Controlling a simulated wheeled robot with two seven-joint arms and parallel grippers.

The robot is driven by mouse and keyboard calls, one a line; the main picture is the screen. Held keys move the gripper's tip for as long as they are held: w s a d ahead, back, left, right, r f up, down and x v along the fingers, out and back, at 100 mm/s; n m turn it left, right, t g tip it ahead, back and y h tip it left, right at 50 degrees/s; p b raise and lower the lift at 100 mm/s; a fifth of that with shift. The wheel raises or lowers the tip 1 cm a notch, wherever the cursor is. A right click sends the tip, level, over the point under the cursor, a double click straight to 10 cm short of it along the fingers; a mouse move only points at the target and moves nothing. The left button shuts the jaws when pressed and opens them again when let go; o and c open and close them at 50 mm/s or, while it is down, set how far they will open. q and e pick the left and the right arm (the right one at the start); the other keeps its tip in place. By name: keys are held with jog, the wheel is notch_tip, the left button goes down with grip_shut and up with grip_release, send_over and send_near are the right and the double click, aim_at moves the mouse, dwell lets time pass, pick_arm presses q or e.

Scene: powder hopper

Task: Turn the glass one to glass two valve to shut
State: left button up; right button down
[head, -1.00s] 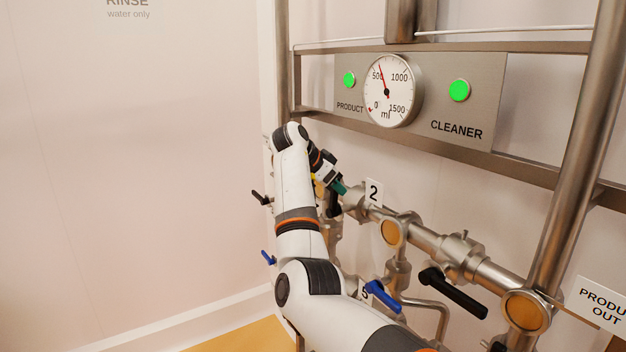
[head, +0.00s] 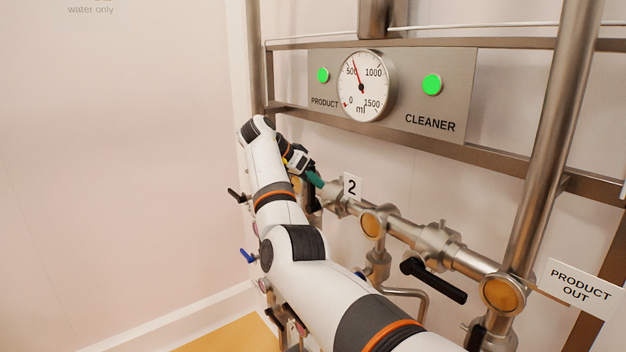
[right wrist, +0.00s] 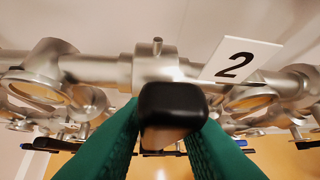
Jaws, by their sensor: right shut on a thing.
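A steel pipe valve with a black lever handle (right wrist: 172,105) fills the middle of the right wrist view, beside a plate marked 2 (right wrist: 240,60). The handle's rounded end faces the camera and stands out crosswise to the pipe. My right gripper (right wrist: 168,130), with green fingers, is shut on this handle, one finger on each side. In the head view my right gripper (head: 316,181) is at the pipe just left of the plate 2 (head: 352,186), and the handle is mostly hidden there. Round sight glasses (right wrist: 40,88) show on both sides of the valve. My left gripper is out of view.
Another black lever (head: 433,280) sticks out from the pipe between sight glasses at the right. A blue lever (head: 247,256) shows left of my arm. A gauge panel (head: 440,85) with two green lights and a steel frame post (head: 545,140) stand above and right.

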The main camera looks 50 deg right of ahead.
jog(key=shift+w+r, duration=0.1)
jog(key=shift+r, duration=0.3)
jog(key=c, duration=1.4)
grip_release()
jog(key=shift+w, duration=0.15)
jog(key=shift+o, duration=0.6)
jog(key=shift+w+f, duration=0.35)
jog(key=shift+w, duration=0.05)
jog(key=shift+s, duration=0.2)
jog(key=shift+d+f, duration=0.1)
